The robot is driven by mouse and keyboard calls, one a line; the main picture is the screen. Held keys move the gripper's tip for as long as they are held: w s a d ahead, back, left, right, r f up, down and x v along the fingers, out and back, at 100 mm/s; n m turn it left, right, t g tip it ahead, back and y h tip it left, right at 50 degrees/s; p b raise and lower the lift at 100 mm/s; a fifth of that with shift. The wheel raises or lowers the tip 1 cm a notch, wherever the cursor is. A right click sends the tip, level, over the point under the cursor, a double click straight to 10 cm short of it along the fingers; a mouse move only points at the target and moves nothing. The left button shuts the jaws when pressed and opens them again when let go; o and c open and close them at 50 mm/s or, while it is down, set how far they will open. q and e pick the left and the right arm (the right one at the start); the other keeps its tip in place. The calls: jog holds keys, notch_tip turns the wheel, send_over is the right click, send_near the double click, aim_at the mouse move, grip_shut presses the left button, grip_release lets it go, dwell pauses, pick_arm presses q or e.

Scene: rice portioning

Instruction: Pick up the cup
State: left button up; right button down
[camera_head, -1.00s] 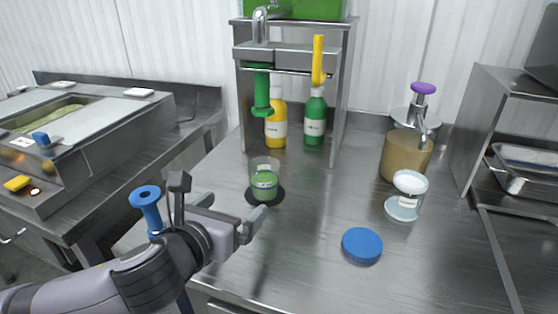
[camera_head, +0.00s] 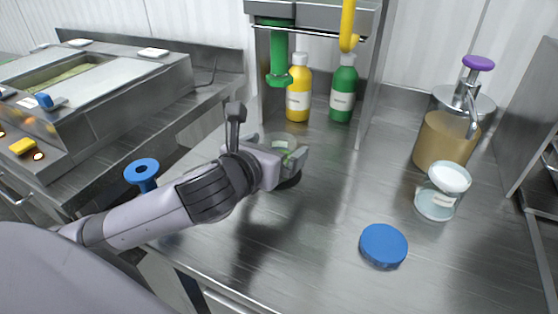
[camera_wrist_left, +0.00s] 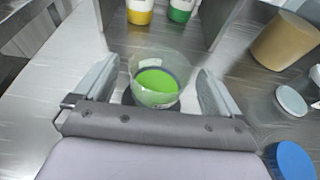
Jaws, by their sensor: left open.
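The clear cup with green contents (camera_wrist_left: 158,80) stands upright on a dark round mat on the steel counter. In the wrist view it is between the two fingers of my left gripper (camera_wrist_left: 158,88), with a gap on each side. In the head view the cup (camera_head: 284,143) is mostly hidden behind my left gripper (camera_head: 288,158). The left gripper is open around the cup. My right gripper does not show in either view.
A blue round lid (camera_head: 384,246) lies on the counter at front right. A white-topped jar (camera_head: 440,195) and a tan pump container (camera_head: 444,138) stand at right. Yellow (camera_head: 298,90) and green (camera_head: 343,92) bottles stand behind the cup under a steel shelf.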

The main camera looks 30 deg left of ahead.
pick_arm(q)
jog(key=shift+x, duration=1.05)
jog(key=c, duration=1.2)
jog(key=shift+c, duration=0.2)
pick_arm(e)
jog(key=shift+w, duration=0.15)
pick_arm(q)
jog(key=shift+r, duration=0.2)
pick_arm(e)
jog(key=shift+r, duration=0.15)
